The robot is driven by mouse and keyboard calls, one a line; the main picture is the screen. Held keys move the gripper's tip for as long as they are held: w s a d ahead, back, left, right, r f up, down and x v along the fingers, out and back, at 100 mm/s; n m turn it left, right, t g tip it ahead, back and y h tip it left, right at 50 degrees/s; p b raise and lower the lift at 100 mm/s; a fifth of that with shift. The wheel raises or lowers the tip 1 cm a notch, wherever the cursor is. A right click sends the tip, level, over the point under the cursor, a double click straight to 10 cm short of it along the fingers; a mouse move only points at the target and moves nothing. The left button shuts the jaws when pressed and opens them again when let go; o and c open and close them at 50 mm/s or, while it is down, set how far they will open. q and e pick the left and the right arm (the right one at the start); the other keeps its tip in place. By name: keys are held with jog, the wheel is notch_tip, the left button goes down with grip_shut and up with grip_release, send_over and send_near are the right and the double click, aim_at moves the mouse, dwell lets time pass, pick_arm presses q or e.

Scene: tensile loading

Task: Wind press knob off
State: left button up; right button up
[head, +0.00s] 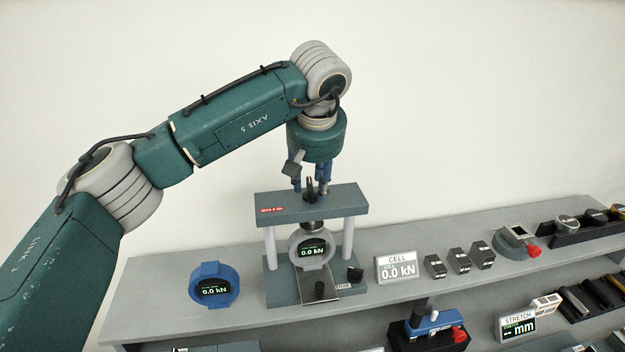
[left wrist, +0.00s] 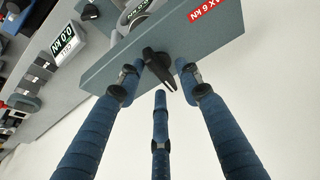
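The press (head: 340,197) stands on the upper shelf, with a grey top plate, two pale columns and a dark base plate. Its black knob (head: 309,190) sits on top of the plate; it also shows in the left wrist view (left wrist: 157,65), with one long pointed arm. A grey ring cell (head: 298,243) reading 0.0 kN sits under the plate. My left gripper (head: 312,184) points down over the knob. In the left wrist view its three blue fingers (left wrist: 157,82) are spread around the knob with visible gaps, open and empty. My right gripper is not in view.
A blue ring gauge (head: 212,284) stands left of the press. A CELL display (head: 397,267) reading 0.0 kN and several dark blocks (head: 459,260) stand to the right. A STRETCH display (head: 517,325) is on the lower shelf.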

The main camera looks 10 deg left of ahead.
pick_arm(q)
jog(key=shift+w, duration=0.1)
grip_shut()
jog(key=shift+n, duration=0.7)
grip_release()
jog(key=v, duration=1.2)
jog(key=shift+d, duration=0.25)
jog(key=shift+w, duration=0.1)
